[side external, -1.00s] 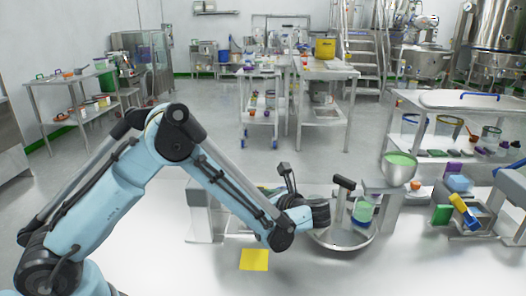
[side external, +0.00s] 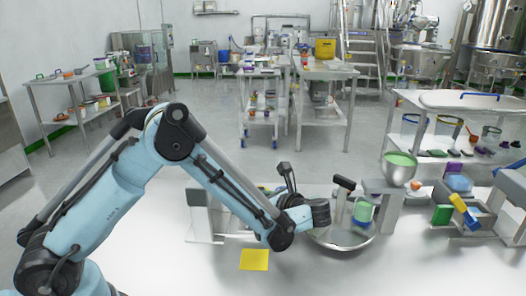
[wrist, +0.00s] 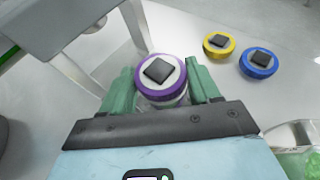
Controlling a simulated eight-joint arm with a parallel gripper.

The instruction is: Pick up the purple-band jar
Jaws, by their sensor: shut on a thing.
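The purple-band jar (wrist: 163,97) shows in the wrist view, seen from above, with a dark square knob on its pale lid. My gripper (wrist: 160,74) has its two green fingers on either side of the jar, shut on it just below the band. Most of the jar's body is hidden under its lid. In the side external view, my gripper (side external: 318,212) is low over the bench by the shallow metal pan; I cannot make out its fingers or the purple-band jar there.
A yellow-band jar (wrist: 219,45) and a blue-band jar (wrist: 258,63) stand right of the held jar. A metal pan (side external: 343,244), a green-filled clear container (side external: 362,212) and a steel bowl (side external: 400,172) are close by. A yellow square (side external: 254,260) lies on clear bench in front.

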